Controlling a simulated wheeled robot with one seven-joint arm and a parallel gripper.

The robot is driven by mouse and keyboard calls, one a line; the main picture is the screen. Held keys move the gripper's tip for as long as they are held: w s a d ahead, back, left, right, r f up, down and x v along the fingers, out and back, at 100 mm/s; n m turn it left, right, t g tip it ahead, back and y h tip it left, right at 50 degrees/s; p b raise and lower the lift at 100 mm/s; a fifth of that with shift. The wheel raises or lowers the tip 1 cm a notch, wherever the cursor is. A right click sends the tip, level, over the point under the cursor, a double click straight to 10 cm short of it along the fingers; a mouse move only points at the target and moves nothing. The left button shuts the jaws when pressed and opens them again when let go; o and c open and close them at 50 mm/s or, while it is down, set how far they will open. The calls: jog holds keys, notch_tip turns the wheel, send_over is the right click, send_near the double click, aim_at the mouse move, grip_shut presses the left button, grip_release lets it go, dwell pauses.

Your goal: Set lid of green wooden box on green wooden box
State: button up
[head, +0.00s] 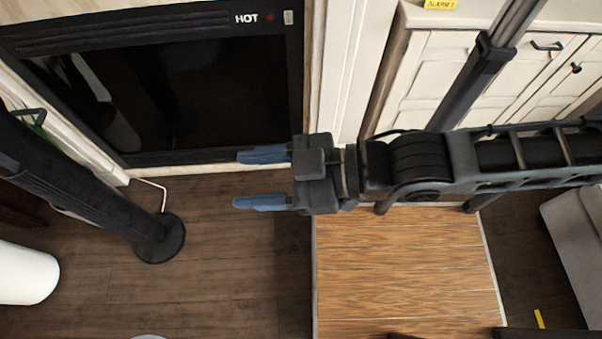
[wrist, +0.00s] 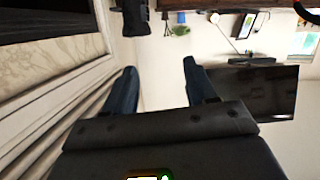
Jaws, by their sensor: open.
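I cannot make out the green wooden box or its lid in either view. My gripper (head: 238,179) has two blue fingers spread apart with nothing between them. In the head view it points left, in front of the black oven's lower edge and above the dark floor. In the wrist view my gripper (wrist: 158,70) also shows its fingers apart and empty, with a pale wall beyond.
White cabinets (head: 440,75) are at the upper right. A dark pole with a round base (head: 160,238) and a white cylinder (head: 25,273) stand left. Dark wooden floor (head: 220,270) is open below my gripper.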

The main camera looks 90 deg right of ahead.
jog(key=s+a+m, duration=0.1)
jog(key=s, duration=0.5)
jog(key=shift+r+g, duration=0.3)
jog(key=shift+r, duration=0.1)
